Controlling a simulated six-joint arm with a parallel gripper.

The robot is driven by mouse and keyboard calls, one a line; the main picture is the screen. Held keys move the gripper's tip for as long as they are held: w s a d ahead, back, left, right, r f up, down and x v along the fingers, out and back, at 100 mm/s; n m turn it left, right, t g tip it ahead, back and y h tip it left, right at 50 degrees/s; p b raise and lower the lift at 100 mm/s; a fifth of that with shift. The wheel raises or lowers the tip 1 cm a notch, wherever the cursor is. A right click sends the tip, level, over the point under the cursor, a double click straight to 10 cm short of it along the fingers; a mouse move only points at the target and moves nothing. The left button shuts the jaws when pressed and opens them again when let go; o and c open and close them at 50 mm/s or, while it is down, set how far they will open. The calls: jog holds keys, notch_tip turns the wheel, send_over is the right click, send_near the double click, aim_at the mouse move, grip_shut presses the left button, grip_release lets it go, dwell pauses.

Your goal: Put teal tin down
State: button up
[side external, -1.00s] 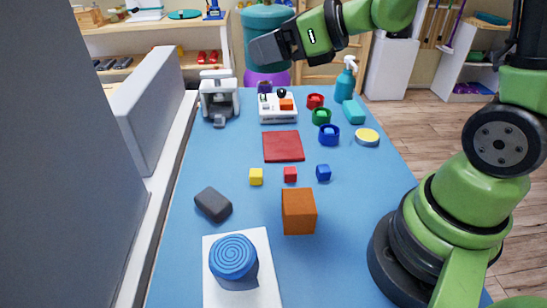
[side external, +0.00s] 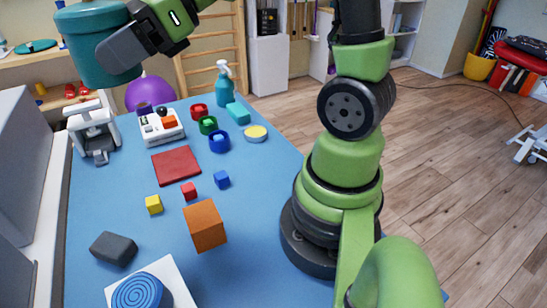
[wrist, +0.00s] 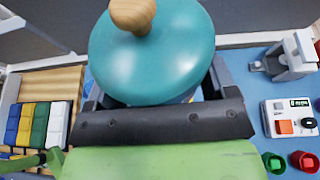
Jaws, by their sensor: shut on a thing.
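The teal tin (side external: 92,48) is a round can with a teal lid. It is held in the air above the far left of the blue table (side external: 115,178), and in the side view it appears above the white device. My gripper (side external: 122,47) is shut on it from the right. In the wrist view the tin's lid (wrist: 150,58) with a round wooden knob fills the top middle, and my gripper (wrist: 150,95) is around its body.
A white device (side external: 92,130) stands at the far left of the table. A button panel (side external: 160,126), red mat (side external: 175,165), small cubes, coloured cups and an orange block (side external: 204,226) stand around the middle. A spray bottle (side external: 223,85) stands at the back.

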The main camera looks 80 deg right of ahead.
jog(key=s+d+f+n+g+h, duration=0.35)
jog(key=s+n+g, duration=0.35)
jog(key=n+g, duration=0.45)
jog(key=s+d+f+n+g+h, duration=0.2)
jog(key=s+f+n+g+h, duration=0.3)
jog(key=n+g, duration=0.65)
jog(key=s+d+r+n+t+h, duration=0.1)
jog(key=d+r+n+t+h, duration=0.2)
jog(key=d+r+n+h, duration=0.35)
jog(key=s+d+r+n+t+h, duration=0.1)
jog(key=d+r+n+t+h, duration=0.25)
jog(key=d+n+h, duration=0.4)
jog(key=shift+g+y, duration=0.35)
jog(key=shift+y, duration=0.3)
jog(key=f, duration=1)
jog(key=d+f, duration=0.1)
jog(key=f, duration=0.9)
jog(key=d+f, duration=0.1)
jog(key=f, duration=0.9)
jog(key=shift+w+d+f, duration=0.2)
jog(key=shift+d+f, duration=0.05)
jog(key=shift+f, duration=0.1)
